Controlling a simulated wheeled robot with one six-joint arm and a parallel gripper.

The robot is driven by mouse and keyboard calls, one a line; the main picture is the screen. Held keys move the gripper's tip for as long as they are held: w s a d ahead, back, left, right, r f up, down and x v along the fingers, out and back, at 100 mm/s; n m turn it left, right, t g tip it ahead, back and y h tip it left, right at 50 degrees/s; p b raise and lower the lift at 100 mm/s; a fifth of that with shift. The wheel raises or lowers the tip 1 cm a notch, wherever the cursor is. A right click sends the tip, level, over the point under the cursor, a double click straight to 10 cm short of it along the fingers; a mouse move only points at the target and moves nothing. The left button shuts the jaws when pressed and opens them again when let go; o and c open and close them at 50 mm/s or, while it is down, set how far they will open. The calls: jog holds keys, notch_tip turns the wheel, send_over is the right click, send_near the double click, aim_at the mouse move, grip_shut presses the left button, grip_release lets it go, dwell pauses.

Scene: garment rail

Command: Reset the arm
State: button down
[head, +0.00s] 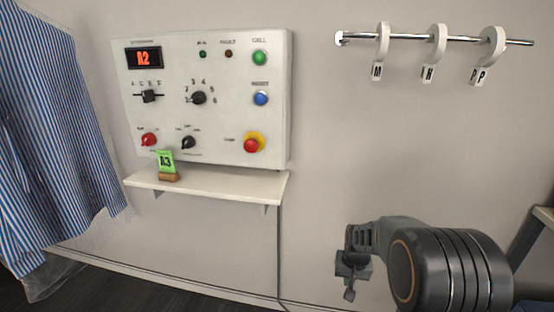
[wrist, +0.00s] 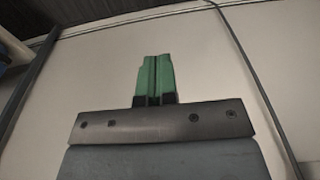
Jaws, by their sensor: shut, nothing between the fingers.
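My gripper (wrist: 157,75) shows in the wrist view with its two green fingertips together and nothing between them. In the head view my arm is at the lower right, in front of the bare wall and below the rail. The gripper end there (head: 350,275) is small and dark, and its fingers cannot be made out. It is apart from the panel, the shelf and the rail.
A white control panel (head: 215,70) with a display reading A2 hangs above a shelf (head: 240,184) holding a green A3 card (head: 165,161). A striped shirt (head: 50,130) hangs at left. A rail (head: 460,39) with three tagged rings is at upper right. A cable (head: 279,250) runs below the shelf.

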jog(key=s+a+r+p, duration=0.1)
jog(key=s+r+p, duration=0.4)
jog(key=r, duration=0.5)
jog(key=s+a+r+n+t+p, duration=0.1)
jog(key=s+r+p, duration=0.4)
jog(key=r, duration=0.6)
jog(key=s+a+r+n+t+p, duration=0.1)
jog(key=s+a+r+p, duration=0.2)
jog(key=s+r+p, duration=0.2)
jog(key=s+v, duration=0.1)
jog(key=v, duration=0.5)
jog(key=shift+f+p, duration=0.25)
jog(key=shift+p, duration=0.1)
jog(key=c, duration=1.8)
grip_release()
